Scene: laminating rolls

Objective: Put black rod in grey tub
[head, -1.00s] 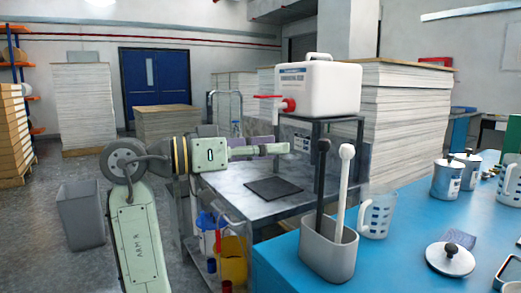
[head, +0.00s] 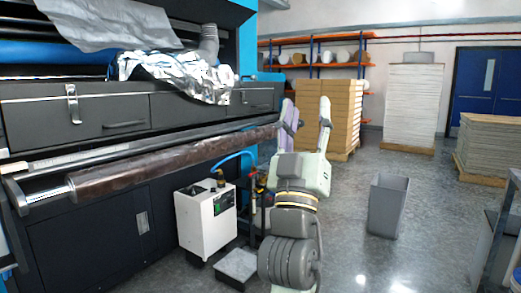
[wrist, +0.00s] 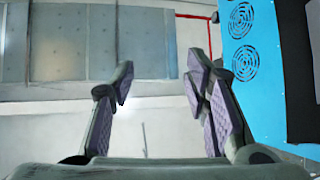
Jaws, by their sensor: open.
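The black rod and the grey tub from the earlier head view, a dark-topped rod standing in a grey tub on a blue counter, are outside both current views. My gripper (head: 308,112) points upward in the middle of the head view, beside the right end of a long dark brown roller (head: 165,165). In the wrist view my gripper (wrist: 158,72) has its two purple-padded fingers wide apart with nothing between them.
A large black machine (head: 60,220) with the roller along its front fills the left. A white pump unit (head: 205,220) stands on the floor before it. A grey bin (head: 388,207) stands on open floor at right. Stacked brown boxes (head: 330,110) are behind.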

